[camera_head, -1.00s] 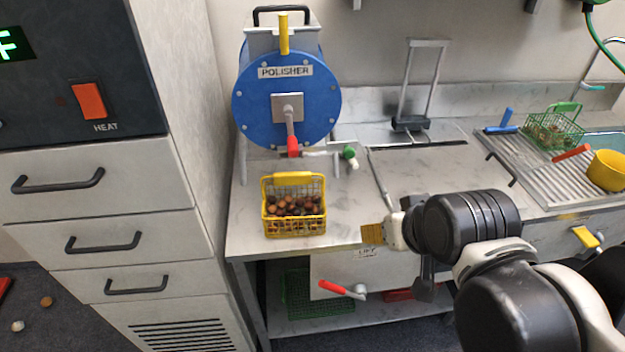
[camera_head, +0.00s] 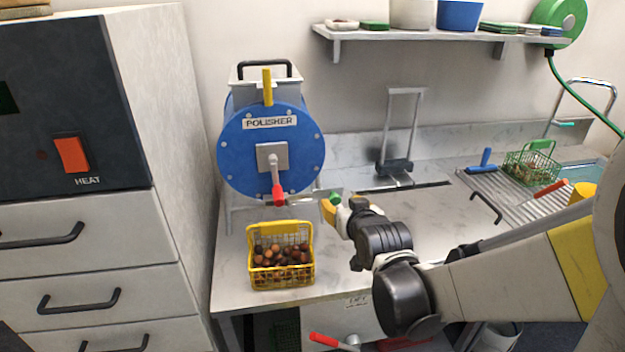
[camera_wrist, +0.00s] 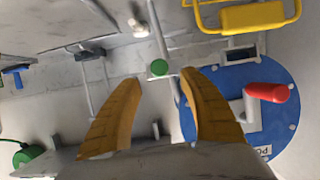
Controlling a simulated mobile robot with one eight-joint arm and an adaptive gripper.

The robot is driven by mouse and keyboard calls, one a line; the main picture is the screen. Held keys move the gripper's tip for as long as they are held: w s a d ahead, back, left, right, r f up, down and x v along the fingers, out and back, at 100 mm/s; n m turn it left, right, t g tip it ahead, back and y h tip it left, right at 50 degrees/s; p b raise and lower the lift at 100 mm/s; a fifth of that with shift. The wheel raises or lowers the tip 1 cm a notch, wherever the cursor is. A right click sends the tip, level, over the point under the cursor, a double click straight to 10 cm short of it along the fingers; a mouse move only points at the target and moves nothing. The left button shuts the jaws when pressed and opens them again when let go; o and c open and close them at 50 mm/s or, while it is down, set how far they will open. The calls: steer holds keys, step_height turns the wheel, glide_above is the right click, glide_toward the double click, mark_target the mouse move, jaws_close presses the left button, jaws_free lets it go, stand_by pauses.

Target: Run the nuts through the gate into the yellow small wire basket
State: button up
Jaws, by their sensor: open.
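The yellow small wire basket (camera_head: 283,281) stands upright on the steel counter in front of the blue polisher drum (camera_head: 270,160). Several brown chestnuts (camera_head: 280,256) lie in it. Its yellow handle (camera_wrist: 253,16) shows at the top right of the wrist view. The polisher has a red-handled crank (camera_head: 278,194), also in the wrist view (camera_wrist: 266,92). A green knob (camera_wrist: 159,67) on a rod beside the drum lies between and just beyond my fingertips. My gripper (camera_wrist: 159,80) is open with yellow fingers; in the head view it (camera_head: 330,208) is right of the drum's lower edge.
A green wire basket (camera_head: 530,168) and a blue-handled tool (camera_head: 484,160) are on the ribbed drainer at right. A metal frame (camera_head: 400,130) stands at the counter's back. The heater cabinet (camera_head: 75,220) is at left. The counter's middle has bare room.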

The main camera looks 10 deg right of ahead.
mark_target(336, 199)
steer(key=b+x, duration=0.1)
steer(key=x, duration=0.5)
steer(key=shift+w+f+b, duration=0.15)
steer(key=shift+b, duration=0.2)
jaws_close()
